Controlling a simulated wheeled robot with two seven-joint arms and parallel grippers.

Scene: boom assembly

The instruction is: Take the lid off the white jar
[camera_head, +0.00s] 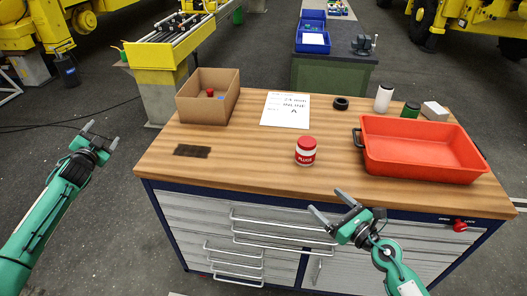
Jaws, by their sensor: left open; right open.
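A small white jar (305,157) with a red label band and a red lid (307,142) stands upright near the middle of the workbench's front half. The lid sits on top of the jar. My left gripper (101,135) is open and empty, out to the left of the bench and well away from the jar. My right gripper (328,204) is open and empty, over the bench's front edge, in front of the jar and slightly to its right. It is apart from the jar.
On the wooden workbench (240,165) are a cardboard box (208,112) at back left, a dark mat (192,151), a paper sheet (286,109), a black ring (341,103), a white bottle (383,98), a green can (411,110) and an orange tray (375,163). Bench space around the jar is clear.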

